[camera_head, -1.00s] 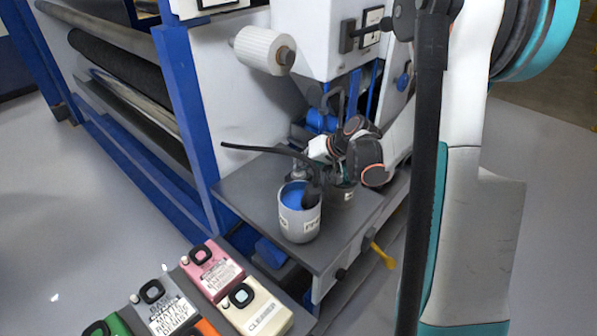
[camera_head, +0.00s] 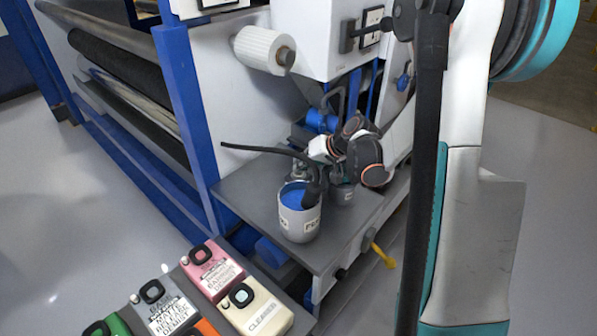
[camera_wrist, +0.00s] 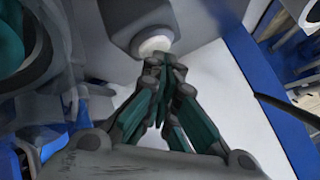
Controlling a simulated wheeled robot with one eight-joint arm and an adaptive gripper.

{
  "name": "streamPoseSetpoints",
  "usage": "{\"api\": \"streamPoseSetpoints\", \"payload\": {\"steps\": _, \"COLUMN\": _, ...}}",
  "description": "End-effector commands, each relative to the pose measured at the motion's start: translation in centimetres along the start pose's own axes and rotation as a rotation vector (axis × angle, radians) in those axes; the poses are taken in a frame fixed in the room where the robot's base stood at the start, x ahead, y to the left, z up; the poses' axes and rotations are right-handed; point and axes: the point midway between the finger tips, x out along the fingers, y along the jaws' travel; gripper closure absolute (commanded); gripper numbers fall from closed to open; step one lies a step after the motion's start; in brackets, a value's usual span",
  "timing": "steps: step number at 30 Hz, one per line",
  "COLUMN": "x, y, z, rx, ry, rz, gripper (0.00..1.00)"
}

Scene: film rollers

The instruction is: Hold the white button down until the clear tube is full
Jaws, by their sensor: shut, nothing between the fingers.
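In the wrist view, the white button (camera_wrist: 154,45) is a round pale knob on the underside of a grey housing (camera_wrist: 145,18). My gripper (camera_wrist: 166,62) is shut and empty, with its fingertips right at the button's lower edge. They look to be touching it, but I cannot tell how far it is pressed. In the head view, my dark wrist (camera_head: 365,155) is low in front of the machine, above the grey shelf, and the button is hidden there. I cannot make out the clear tube or its level in either view.
A pot of blue liquid (camera_head: 299,221) stands on the grey shelf (camera_head: 250,190), with a black hose or rod (camera_head: 262,149) above it. A second container (camera_head: 342,193) is partly hidden behind it. Labelled canisters (camera_head: 257,308) stand at the lower left. A blue machine post (camera_head: 190,110) rises at left.

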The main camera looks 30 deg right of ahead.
Motion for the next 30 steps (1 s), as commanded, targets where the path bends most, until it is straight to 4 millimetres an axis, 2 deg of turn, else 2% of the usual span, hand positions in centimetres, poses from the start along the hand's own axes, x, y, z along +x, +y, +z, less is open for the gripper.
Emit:
{"api": "streamPoseSetpoints", "payload": {"steps": 22, "x": -0.01, "y": 0.00, "z": 0.00, "rx": 0.000, "ry": 0.000, "rz": 0.000, "gripper": 1.00}}
{"api": "streamPoseSetpoints", "payload": {"steps": 30, "x": -0.77, "y": -0.55, "z": -0.55, "rx": 0.000, "ry": 0.000, "rz": 0.000, "gripper": 1.00}}
